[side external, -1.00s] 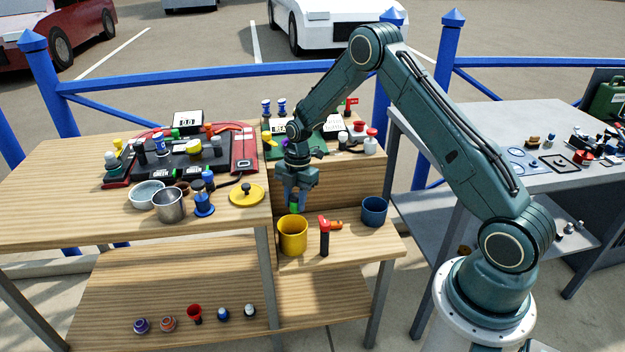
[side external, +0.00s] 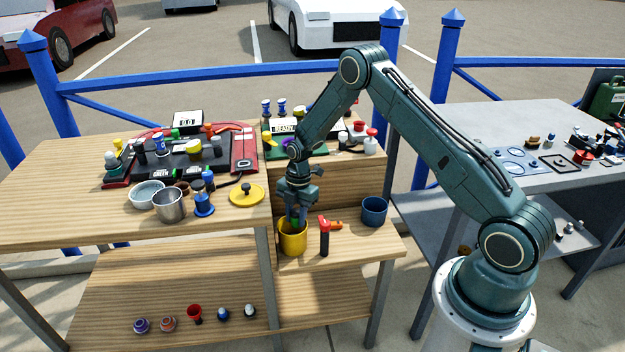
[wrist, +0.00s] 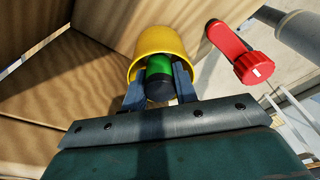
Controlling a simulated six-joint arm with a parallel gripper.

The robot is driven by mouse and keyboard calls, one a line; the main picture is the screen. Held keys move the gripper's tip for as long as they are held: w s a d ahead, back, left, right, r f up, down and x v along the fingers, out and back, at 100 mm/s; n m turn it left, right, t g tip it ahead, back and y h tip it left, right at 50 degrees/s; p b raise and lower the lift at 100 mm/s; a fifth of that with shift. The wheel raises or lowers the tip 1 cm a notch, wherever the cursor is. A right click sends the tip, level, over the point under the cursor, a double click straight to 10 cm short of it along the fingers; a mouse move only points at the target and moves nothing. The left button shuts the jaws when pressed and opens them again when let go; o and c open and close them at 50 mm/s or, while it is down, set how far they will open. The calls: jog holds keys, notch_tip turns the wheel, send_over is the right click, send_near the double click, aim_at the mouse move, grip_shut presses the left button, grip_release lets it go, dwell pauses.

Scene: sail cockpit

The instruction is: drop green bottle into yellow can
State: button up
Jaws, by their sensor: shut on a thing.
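The yellow can (side external: 292,240) stands upright on the lower shelf, right of the taller table section. My gripper (side external: 296,220) points down at the can's mouth, its fingertips at or just inside the rim. It is shut on the green bottle (side external: 295,224), which is mostly hidden by the fingers and can wall. In the wrist view the green bottle (wrist: 159,69) with its dark end sits between the two fingers (wrist: 160,85), within the opening of the yellow can (wrist: 160,42). Whether the bottle touches the can's bottom is hidden.
A red-headed tool with a black handle (side external: 324,238) stands close right of the can. A blue cup (side external: 374,211) is farther right on the shelf. The wooden table edge and a yellow lid (side external: 247,194) lie to the left. Small items line the bottom shelf.

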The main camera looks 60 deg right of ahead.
jog(key=o, duration=1)
jog(key=shift+o, duration=0.2)
jog(key=shift+r, duration=0.15)
notch_tip(320, 180, up, 13)
jog(key=d, duration=0.2)
jog(key=shift+r, duration=0.2)
jog(key=shift+w, duration=0.1)
